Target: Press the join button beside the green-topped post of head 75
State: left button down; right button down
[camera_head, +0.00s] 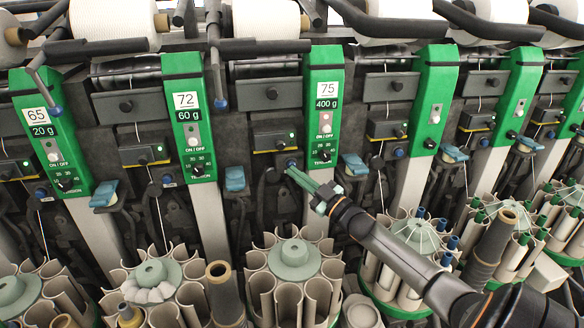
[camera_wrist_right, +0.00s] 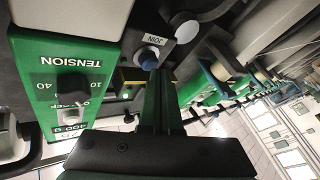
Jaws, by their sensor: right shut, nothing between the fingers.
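The green-topped post of head 75 (camera_head: 324,110) stands in the middle of the head view, with its number plate and "400 g" label. Its green top also shows upside down in the wrist view (camera_wrist_right: 40,85), with the tension knob. My left gripper is out of view.
The post of head 72 (camera_head: 190,115) stands to the left, and more green-topped posts stand to the right. Blue levers (camera_head: 236,179) stick out between heads. Round magazines with grey tubes (camera_head: 293,285) stand below, close to my arm. White yarn cones (camera_head: 266,18) sit above.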

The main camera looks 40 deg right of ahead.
jog(key=shift+w+d, duration=0.15)
jog(key=shift+w, duration=0.15)
dwell(0.6)
jog(key=shift+s+a+p, duration=0.4)
jog(key=shift+s+p, duration=0.2)
jog(key=shift+s, duration=0.15)
jog(key=s+a+p, duration=0.1)
jog(key=s+p, duration=0.1)
jog(key=s+a+p, duration=0.1)
jog(key=s+p, duration=0.1)
jog(key=shift+s+a, duration=0.2)
